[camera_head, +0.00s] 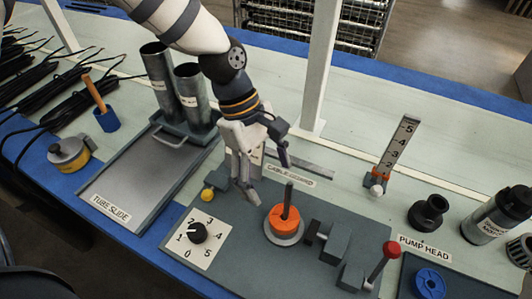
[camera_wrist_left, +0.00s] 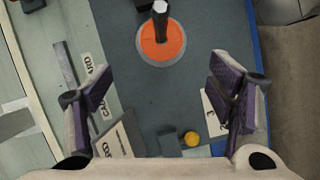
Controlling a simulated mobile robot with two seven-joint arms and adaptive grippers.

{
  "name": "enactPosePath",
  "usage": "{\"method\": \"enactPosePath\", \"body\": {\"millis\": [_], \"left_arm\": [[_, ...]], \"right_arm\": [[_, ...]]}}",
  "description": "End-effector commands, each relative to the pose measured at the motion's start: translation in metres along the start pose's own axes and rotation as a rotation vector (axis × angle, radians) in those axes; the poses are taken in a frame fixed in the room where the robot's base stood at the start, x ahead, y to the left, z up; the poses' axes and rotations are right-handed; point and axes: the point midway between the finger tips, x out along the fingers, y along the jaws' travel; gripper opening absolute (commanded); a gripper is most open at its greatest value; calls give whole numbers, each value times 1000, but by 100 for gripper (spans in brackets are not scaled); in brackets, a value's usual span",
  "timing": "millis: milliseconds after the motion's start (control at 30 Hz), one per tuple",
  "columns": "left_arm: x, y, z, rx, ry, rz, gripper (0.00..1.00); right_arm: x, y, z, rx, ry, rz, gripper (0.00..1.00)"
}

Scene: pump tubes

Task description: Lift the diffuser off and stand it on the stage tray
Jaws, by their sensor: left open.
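An orange ring-shaped part (camera_head: 284,229), perhaps the diffuser, sits around an upright dark post (camera_head: 288,195) on a pale round flange on the grey board. It also shows at the top of the left wrist view (camera_wrist_left: 150,51). A blue spoked part (camera_head: 430,283) lies on a dark tray (camera_head: 460,272) at the lower right; I cannot tell whether this is the stage tray. My left gripper (camera_head: 264,180) is open and empty, above the board and behind the orange part. Its spread fingers also show in the left wrist view (camera_wrist_left: 160,103). My right gripper is out of view.
A dial plate (camera_head: 211,243) and yellow knob (camera_head: 207,195) are left of the orange part. A red-topped lever (camera_head: 391,250) and grey blocks (camera_head: 335,243) stand to its right. A numbered upright gauge (camera_head: 400,145), black fitting (camera_head: 429,212) and bottle (camera_head: 488,223) are farther right.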

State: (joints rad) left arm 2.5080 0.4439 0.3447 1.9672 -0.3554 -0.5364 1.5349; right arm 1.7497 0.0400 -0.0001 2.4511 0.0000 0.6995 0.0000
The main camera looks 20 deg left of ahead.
Motion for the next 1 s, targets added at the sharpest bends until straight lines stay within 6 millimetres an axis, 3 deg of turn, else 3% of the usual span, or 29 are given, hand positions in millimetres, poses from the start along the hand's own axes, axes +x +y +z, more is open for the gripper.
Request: {"method": "enactPosePath", "body": {"millis": [100,333,500,767,1000], "left_arm": [[37,-3,-2,-3,-4,-16,76],[84,-2,-1,-1,-2,-10,76],[99,-2,-1,0,-1,-5,76],[100,-1,0,1,0,-2,76],[100,-1,0,1,0,-3,25]], "right_arm": [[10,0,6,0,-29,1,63],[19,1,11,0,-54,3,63],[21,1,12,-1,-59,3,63],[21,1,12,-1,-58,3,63],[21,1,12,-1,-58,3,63]]}}
